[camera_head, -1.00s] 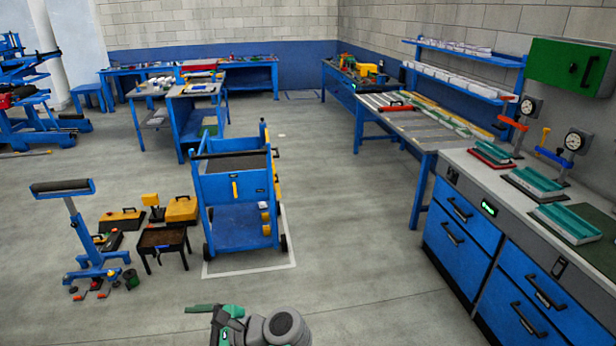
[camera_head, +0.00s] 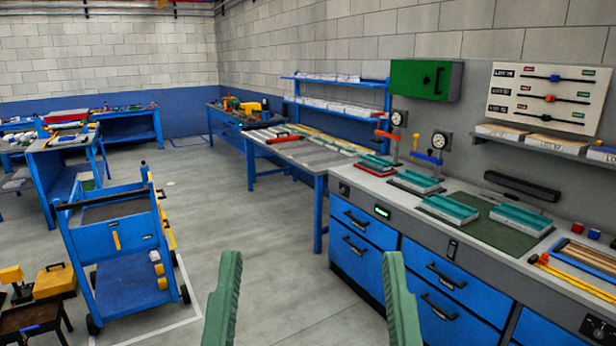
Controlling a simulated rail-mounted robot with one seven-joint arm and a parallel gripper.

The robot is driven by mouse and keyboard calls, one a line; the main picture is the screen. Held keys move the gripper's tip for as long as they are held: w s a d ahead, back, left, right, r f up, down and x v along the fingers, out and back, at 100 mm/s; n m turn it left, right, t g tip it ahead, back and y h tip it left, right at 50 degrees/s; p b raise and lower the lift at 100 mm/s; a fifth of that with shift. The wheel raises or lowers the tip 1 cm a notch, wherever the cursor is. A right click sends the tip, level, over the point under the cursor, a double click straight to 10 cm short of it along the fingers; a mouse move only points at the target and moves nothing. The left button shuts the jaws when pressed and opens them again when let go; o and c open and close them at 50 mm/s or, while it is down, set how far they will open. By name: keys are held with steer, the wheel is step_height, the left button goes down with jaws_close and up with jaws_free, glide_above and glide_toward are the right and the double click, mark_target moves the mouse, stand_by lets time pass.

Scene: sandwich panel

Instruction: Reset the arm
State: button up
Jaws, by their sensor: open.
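My gripper (camera_head: 312,300) shows at the bottom centre of the head view. Its two green fingers stand upright and wide apart, with nothing between them. It is in the air above the grey floor, in front of the blue drawer bench. The rest of my arm is below the picture edge and hidden.
A blue drawer bench (camera_head: 368,253) with teal panels (camera_head: 450,208) on top stands at the right. A blue trolley (camera_head: 120,240) stands at the left, beside a yellow case (camera_head: 55,283). The floor (camera_head: 215,220) between trolley and bench is clear.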

step_height(320, 180, up, 34)
steer(key=f+p, duration=0.1)
steer(key=p, duration=2.9)
step_height(320, 180, down, 28)
steer(key=b, duration=2.8)
steer(key=shift+w+a, duration=0.15)
